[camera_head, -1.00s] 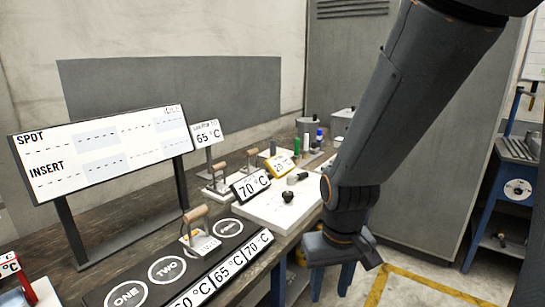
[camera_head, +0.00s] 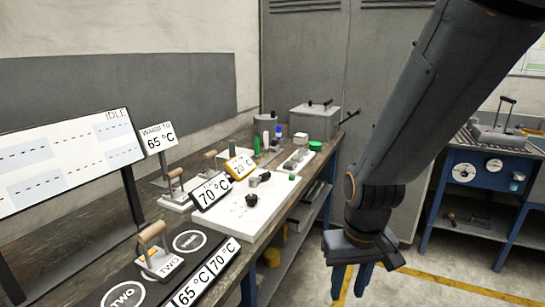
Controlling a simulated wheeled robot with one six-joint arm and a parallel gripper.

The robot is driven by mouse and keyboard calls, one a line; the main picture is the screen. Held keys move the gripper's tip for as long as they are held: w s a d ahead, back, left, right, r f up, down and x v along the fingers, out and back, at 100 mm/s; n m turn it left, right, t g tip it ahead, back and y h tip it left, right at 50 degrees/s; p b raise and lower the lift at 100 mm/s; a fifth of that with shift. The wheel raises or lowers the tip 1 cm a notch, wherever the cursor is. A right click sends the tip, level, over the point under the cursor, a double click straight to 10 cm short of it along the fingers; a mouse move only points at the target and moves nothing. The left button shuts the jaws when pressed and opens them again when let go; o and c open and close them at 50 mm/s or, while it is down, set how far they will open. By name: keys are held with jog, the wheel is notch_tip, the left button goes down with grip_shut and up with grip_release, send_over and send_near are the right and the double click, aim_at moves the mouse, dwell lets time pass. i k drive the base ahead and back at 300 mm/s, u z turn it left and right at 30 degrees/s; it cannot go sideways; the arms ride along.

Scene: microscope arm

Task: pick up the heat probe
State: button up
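A small meter with a yellow-framed display (camera_head: 240,166) stands on the workbench, at the back edge of a white board (camera_head: 262,208). A dark round-topped piece (camera_head: 251,200) and a grey cylindrical piece (camera_head: 259,179) lie on that board. I cannot tell for certain which of these is the heat probe. My gripper (camera_head: 351,284) hangs to the right of the bench, past its front edge, over the floor. Its two blue fingers point down with a gap between them, and it holds nothing that I can see.
Wooden-handled blocks (camera_head: 156,252) stand to the left. Bottles (camera_head: 266,140) and a grey lidded box (camera_head: 315,121) are at the back. A blue bench (camera_head: 480,190) stands far right. Floor between is clear.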

aim_at(232, 143)
jog(key=z, duration=1.15)
jog(key=i, duration=2.8)
jog(key=u, duration=3.4)
